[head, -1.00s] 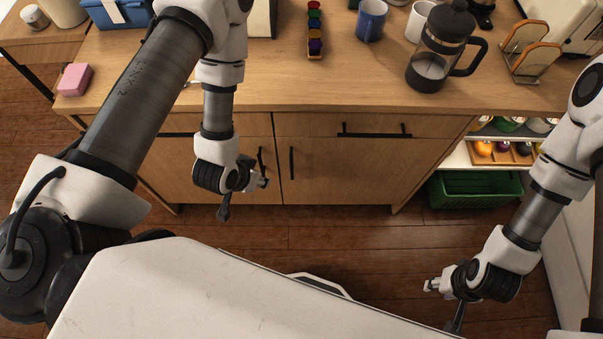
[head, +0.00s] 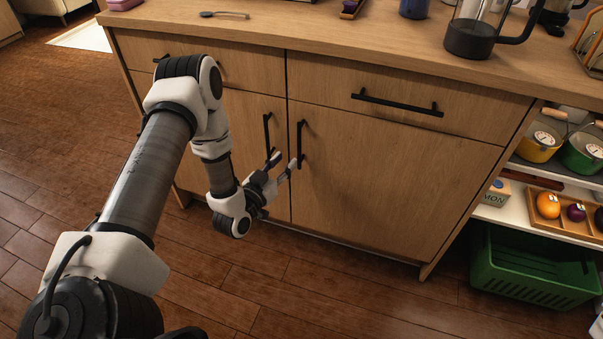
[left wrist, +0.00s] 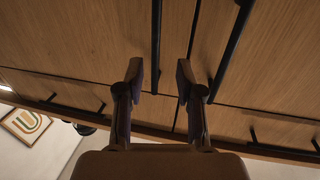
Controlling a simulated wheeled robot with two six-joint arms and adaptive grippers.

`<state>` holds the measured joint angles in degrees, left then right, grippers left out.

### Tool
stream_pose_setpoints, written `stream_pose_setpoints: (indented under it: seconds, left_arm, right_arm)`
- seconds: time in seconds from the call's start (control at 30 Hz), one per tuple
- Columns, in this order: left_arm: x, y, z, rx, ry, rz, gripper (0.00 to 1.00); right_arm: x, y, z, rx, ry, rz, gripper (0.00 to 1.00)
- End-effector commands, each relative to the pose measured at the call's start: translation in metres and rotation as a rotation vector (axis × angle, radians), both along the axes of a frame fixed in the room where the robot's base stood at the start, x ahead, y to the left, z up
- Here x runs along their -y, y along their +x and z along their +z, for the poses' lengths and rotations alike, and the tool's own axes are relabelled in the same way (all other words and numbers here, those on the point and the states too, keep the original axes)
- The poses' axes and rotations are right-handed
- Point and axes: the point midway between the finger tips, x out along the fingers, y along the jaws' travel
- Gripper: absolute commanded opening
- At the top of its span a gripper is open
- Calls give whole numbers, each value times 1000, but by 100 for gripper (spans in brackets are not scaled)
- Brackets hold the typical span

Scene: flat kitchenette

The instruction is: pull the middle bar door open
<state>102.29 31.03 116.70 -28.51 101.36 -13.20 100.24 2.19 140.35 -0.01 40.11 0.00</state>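The wooden cabinet shows two lower doors side by side in the head view, both closed. The right-hand door (head: 380,180) has a vertical black bar handle (head: 300,145) by the centre seam. The left-hand door (head: 240,125) has a matching handle (head: 267,135). My left gripper (head: 284,162) is open, close to the lower ends of both handles. In the left wrist view, one bar (left wrist: 156,45) appears between the spread fingers (left wrist: 160,80), and the other bar (left wrist: 231,50) lies right of them. I cannot tell whether the fingers reach around a bar. My right gripper is out of view.
Drawers with black bar handles (head: 397,102) sit above the doors. The countertop (head: 330,35) holds a spoon and a glass press (head: 470,35). Open shelves and a green crate (head: 535,268) stand at the right. The wooden floor in front is clear.

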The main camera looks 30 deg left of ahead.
Motion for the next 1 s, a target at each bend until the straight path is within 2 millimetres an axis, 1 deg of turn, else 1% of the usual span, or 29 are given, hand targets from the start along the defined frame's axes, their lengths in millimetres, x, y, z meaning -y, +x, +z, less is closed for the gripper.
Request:
stream_pose_setpoints:
  seconds: [0.07, 0.17, 0.3, 0.4, 0.53, 0.73, 0.77, 0.8, 0.83, 0.87, 1.0]
  left_arm:
    - [1, 6, 1, 3, 2, -3, 37]
    - [1, 22, 2, 4, 2, -5, 37]
    - [0, 50, 2, 4, 3, -5, 37]
    - [-1, 66, 2, 2, 2, -5, 37]
    - [-1, 77, 2, 0, 0, -3, 37]
    - [-2, 78, 2, -2, -1, -2, 37]
    - [-2, 78, 2, -2, -1, -2, 33]
    - [-2, 78, 2, -2, -1, -2, 19]
    - [-2, 78, 2, -2, -1, -2, 8]
    - [-2, 78, 2, -2, 0, -3, 0]
    - [-1, 78, 2, -1, 0, -3, 0]
  right_arm:
    - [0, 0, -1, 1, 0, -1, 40]
    - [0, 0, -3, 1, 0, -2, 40]
    - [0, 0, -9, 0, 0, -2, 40]
    - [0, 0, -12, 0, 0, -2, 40]
    - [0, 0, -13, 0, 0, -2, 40]
    - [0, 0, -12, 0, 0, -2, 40]
    - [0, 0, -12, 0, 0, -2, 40]
    - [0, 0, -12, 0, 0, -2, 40]
    - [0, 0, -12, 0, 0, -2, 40]
    - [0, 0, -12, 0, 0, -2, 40]
    - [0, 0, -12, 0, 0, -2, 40]
